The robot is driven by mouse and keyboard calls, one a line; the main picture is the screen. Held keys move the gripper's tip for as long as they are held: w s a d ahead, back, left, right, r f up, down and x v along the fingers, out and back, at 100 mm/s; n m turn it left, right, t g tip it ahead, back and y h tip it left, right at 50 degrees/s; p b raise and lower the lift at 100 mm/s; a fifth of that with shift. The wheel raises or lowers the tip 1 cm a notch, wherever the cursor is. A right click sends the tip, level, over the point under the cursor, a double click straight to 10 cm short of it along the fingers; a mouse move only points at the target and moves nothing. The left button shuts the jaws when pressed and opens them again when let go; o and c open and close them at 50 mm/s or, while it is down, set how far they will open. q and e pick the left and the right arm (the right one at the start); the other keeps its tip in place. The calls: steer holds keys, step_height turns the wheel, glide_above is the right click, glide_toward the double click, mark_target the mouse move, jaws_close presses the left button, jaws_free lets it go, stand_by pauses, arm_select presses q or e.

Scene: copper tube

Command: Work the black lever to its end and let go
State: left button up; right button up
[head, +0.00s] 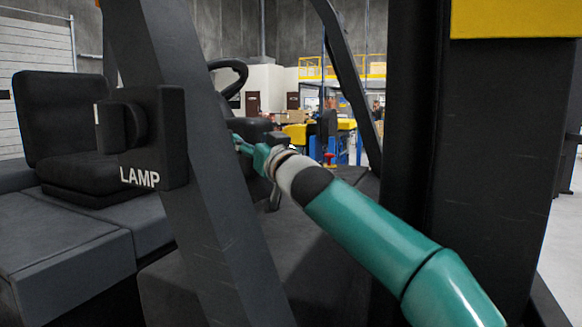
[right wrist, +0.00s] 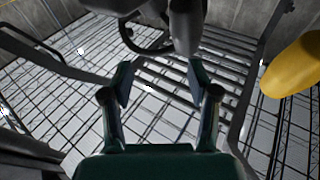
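My right gripper (head: 240,143) reaches in from the right on its teal arm, past the dark slanted post, and its tip end is partly hidden behind that post. In the right wrist view my right gripper (right wrist: 160,80) has its two fingers spread apart with nothing between them. A dark part, like a steering column (right wrist: 184,25), stands just beyond the fingertips. I cannot pick out the black lever for sure in either view; it may be among the dark parts near the gripper. My left gripper is not in view.
The slanted post (head: 215,190) carries a black box marked LAMP (head: 155,140). A steering wheel (head: 232,78) stands behind it, and a black seat (head: 65,120) is at the left. A thick dark upright (head: 410,130) stands right of centre. A yellow part (right wrist: 295,68) is at the right.

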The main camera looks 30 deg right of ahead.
steer(key=r+b+v, duration=0.2)
steer(key=b+v, duration=0.7)
steer(key=v, duration=0.8)
steer(key=shift+s, duration=0.45)
stand_by(0.5)
steer(key=shift+d, duration=0.1)
steer(key=shift+f, duration=0.1)
stand_by(0.6)
